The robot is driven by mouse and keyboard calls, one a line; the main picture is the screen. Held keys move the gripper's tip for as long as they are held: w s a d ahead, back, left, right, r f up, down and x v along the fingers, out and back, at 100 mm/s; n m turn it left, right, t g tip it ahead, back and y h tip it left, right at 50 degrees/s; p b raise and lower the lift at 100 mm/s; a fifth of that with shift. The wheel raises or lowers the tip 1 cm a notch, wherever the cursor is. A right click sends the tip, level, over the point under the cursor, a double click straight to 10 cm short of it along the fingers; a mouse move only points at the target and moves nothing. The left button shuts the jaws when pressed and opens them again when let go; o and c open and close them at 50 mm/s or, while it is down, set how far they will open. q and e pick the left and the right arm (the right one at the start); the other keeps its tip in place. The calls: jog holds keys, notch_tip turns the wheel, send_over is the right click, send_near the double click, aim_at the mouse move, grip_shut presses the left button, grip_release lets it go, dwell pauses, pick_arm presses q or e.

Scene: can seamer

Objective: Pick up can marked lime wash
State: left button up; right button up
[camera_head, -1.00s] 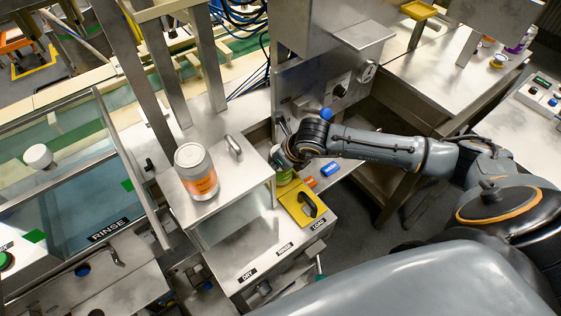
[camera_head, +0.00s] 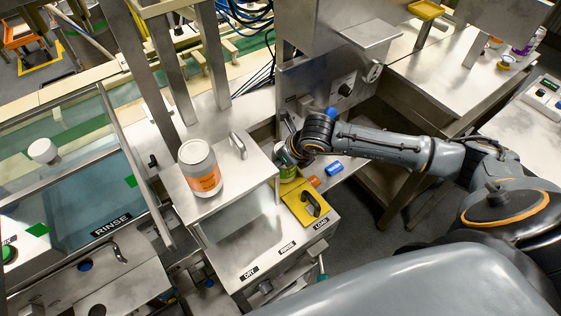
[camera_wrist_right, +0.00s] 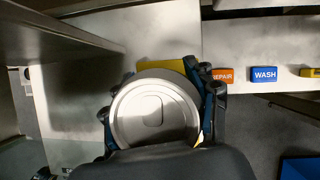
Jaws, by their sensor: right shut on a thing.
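My right gripper (camera_head: 287,155) is shut on a can with a green label (camera_head: 286,174), just behind the yellow plate with a black handle. In the right wrist view the gripper (camera_wrist_right: 160,96) has its fingers on both sides of the can's round silver lid (camera_wrist_right: 152,112). The can's lettering is not readable, and its side is mostly hidden by the gripper. I cannot tell whether the can is touching the surface below it. My left gripper is not in view.
A larger can with an orange label (camera_head: 200,170) stands on a raised steel shelf (camera_head: 232,180) left of the gripper. The yellow plate (camera_head: 299,205) lies in front. An orange REPAIR block (camera_wrist_right: 222,75) and blue WASH block (camera_wrist_right: 264,74) sit to the right.

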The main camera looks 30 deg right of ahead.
jog(key=shift+r+b, duration=0.35)
jog(key=shift+r, duration=0.05)
jog(key=b+v, duration=0.3)
jog(key=v, duration=0.4)
jog(key=shift+s+d+r, duration=0.2)
jog(key=shift+s, duration=0.1)
jog(key=s+d+r+p, duration=0.2)
jog(key=s+r+p, duration=0.3)
jog(key=s, duration=0.4)
jog(key=shift+s+d+r, duration=0.2)
jog(key=shift+d, duration=0.2)
